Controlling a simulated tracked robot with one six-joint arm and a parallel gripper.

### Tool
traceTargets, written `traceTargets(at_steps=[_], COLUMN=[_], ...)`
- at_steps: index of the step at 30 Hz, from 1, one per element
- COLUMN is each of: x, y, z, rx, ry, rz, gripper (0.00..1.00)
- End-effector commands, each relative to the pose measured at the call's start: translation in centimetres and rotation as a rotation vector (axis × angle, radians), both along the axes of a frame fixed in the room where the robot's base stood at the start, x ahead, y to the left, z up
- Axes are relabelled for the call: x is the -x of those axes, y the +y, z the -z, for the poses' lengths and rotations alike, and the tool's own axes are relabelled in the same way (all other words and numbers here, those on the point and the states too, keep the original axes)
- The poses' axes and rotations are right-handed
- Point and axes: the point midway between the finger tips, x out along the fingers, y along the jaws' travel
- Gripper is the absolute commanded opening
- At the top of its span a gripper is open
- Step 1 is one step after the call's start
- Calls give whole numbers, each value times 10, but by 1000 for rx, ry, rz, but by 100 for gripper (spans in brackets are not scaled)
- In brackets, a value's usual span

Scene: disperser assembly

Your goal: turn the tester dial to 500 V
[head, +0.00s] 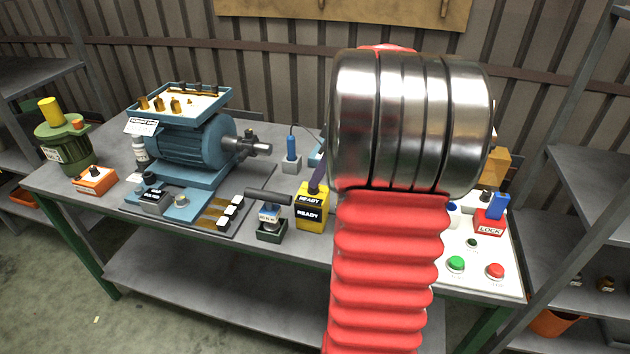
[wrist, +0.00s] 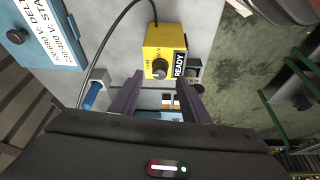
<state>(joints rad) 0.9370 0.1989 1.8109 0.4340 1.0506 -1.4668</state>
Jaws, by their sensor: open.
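The tester is a yellow box (wrist: 152,40) with a black READY label, at the upper middle of the wrist view. Its dial (wrist: 159,68) is a dark round knob on the face towards me, with small markings too small to read surely. My gripper (wrist: 155,82) is open and empty, its two purple fingers pointing at the tester, one on either side of the dial in the picture. I cannot tell whether they reach it. In the head view the tester (head: 311,212) stands on the bench, with a purple fingertip just above it. My arm hides the rest of my gripper.
Left of the tester are a black-handled tool (head: 268,212) and a blue motor (head: 185,142). A blue probe (head: 291,150) stands behind. A white panel (head: 480,250) with green and red buttons and a LOCK block lies right. A cable (wrist: 105,45) runs beside the tester.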

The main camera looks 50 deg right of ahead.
Motion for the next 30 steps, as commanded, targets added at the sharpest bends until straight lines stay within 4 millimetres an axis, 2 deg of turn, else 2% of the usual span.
traceTargets(at_steps=[3,9,19,30], x=[-6,-13,-14,-14], y=[3,5,5,5], z=[17,33,36,35], rx=[-2,-1,0,0], ry=[2,0,0,0], rz=[-2,-1,-1,-1], gripper=[42,42,42,17])
